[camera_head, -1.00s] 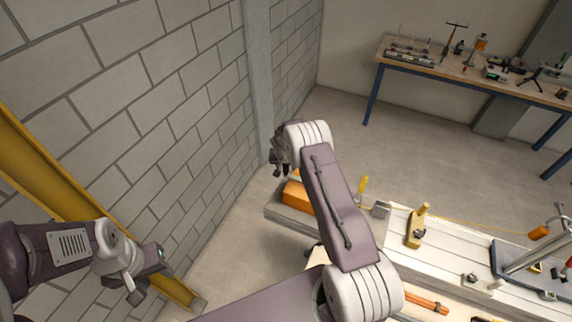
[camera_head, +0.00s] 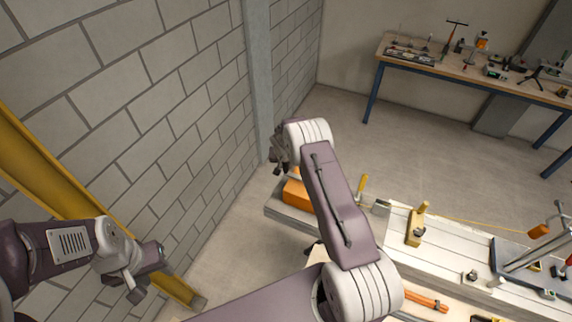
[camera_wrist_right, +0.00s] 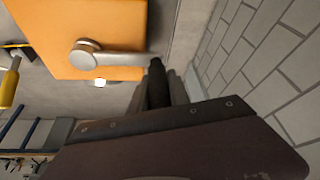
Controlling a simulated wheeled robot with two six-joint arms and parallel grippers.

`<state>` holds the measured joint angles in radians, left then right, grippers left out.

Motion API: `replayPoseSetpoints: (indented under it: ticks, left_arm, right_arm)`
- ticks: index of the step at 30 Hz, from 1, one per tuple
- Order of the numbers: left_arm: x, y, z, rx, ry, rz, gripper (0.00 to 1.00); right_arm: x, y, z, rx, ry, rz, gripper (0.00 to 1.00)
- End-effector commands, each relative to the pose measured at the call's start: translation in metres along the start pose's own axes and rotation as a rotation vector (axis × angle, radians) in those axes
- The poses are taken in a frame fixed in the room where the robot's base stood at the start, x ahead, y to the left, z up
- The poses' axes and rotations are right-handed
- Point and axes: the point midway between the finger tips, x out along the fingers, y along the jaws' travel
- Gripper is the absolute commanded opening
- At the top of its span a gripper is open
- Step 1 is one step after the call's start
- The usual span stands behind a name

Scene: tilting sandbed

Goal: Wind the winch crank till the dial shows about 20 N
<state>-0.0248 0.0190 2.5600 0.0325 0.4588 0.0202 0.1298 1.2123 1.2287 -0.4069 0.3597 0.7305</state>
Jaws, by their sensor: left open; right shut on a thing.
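The orange winch housing (camera_head: 297,197) sits at the left end of the bench, partly behind my right arm. In the right wrist view its orange face (camera_wrist_right: 120,22) fills the upper left, and the grey crank arm (camera_wrist_right: 120,58) runs from a round hub to the right. My right gripper (camera_wrist_right: 157,72) is shut at the outer end of the crank, where the handle is mostly hidden by the dark fingers. In the head view my right gripper (camera_head: 279,160) is beside the housing. My left gripper (camera_head: 136,286) is open and empty, away from the bench. I cannot make out a dial reading.
A yellow handle (camera_head: 362,186) and a wooden block (camera_head: 416,226) stand along the white bench (camera_head: 388,237). A thin yellow line runs right towards an orange piece (camera_head: 538,231). A brick wall (camera_head: 180,115) is close on the left. A tool table (camera_head: 475,74) stands at the back.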

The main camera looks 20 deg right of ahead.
Motion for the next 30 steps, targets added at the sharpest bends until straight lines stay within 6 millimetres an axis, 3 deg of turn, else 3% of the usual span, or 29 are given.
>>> replayPoseSetpoints:
  ticks: [24, 26, 30]
  left_arm:
    - [0.001, 0.0, 0.0, 0.0, 0.0, 0.0, 0.41]
    - [0.007, 0.0, 0.001, 0.0, 0.0, 0.0, 0.41]
    - [0.041, -0.001, 0.004, 0.0, 0.0, 0.0, 0.41]
  right_arm:
    - [0.0, 0.0, 0.0, 0.001, 0.0, 0.0, 0.0]
    - [0.003, 0.0, -0.001, 0.008, 0.002, 0.003, 0.0]
    - [0.014, 0.003, -0.004, 0.071, 0.006, 0.027, 0.0]
